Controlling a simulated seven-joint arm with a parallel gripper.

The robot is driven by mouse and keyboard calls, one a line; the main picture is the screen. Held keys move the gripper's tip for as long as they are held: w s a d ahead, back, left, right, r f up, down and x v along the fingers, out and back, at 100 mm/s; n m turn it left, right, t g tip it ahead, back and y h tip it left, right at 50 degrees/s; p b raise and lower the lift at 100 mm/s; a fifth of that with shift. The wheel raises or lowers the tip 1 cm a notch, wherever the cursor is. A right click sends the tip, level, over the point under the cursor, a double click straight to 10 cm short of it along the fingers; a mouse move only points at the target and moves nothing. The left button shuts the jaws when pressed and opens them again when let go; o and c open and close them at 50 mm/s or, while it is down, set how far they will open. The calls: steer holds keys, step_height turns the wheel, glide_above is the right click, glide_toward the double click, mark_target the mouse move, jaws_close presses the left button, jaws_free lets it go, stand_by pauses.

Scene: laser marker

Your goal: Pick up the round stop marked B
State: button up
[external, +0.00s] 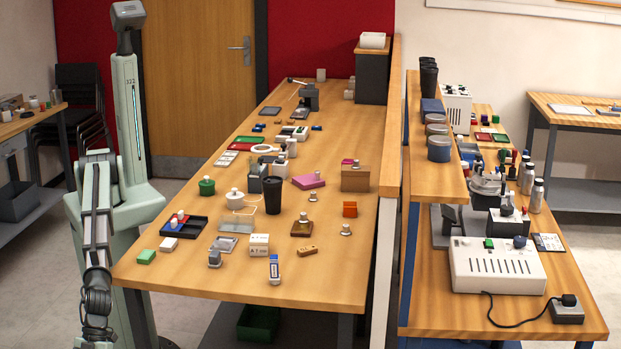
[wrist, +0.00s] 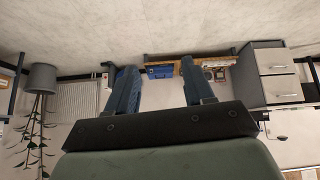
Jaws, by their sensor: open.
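Several small round metal pieces with knobs stand on the wooden bench (external: 215,275) in the external view. One (external: 346,230) is near the right edge, one (external: 312,197) is farther back, and another (external: 303,217) sits on a brown block (external: 302,229). No letter B is readable on any of them, so I cannot tell which is the round stop marked B. My gripper (wrist: 158,78) is open and empty in the wrist view, away from the bench items. In the external view my arm hangs down left of the bench, and its end is cut off at the bottom edge.
The bench is crowded: a black cup (external: 272,195), a black tray (external: 184,226), a green pot (external: 207,186), a cardboard box (external: 355,179), a white block (external: 259,244). A partition (external: 389,150) borders it on the right.

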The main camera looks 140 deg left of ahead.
steer(key=w+a+r+n+t, duration=0.15)
steer(key=w+a+r, duration=0.25)
steer(key=a, duration=0.4)
steer(key=w+a+r+n+g, duration=0.1)
steer(key=w+a+r+n, duration=0.25)
steer(key=a, duration=0.45)
steer(key=a+r+n+t+y, duration=0.15)
steer(key=a+r, duration=0.45)
steer(key=a, duration=0.6)
steer(key=a+r+n, duration=0.3)
steer(key=a+r, duration=0.4)
steer(key=a, duration=0.6)
steer(key=a+r+n+t+y, duration=0.1)
steer(key=a+r+n, duration=0.35)
steer(key=a, duration=0.75)
steer(key=s+a+r, duration=0.3)
steer(key=a, duration=0.5)
steer(key=r+n+g+y, duration=0.2)
steer(key=n+g+y, duration=0.1)
steer(key=n+g, duration=0.65)
glide_above(314, 193)
steer(key=n+t, duration=0.1)
steer(key=shift+n, duration=0.25)
steer(key=f, duration=0.8)
steer(key=shift+s+a+f, duration=0.1)
steer(key=shift+a, duration=0.1)
steer(key=shift+s+d+f, duration=0.15)
steer(key=shift+f, duration=2.5)
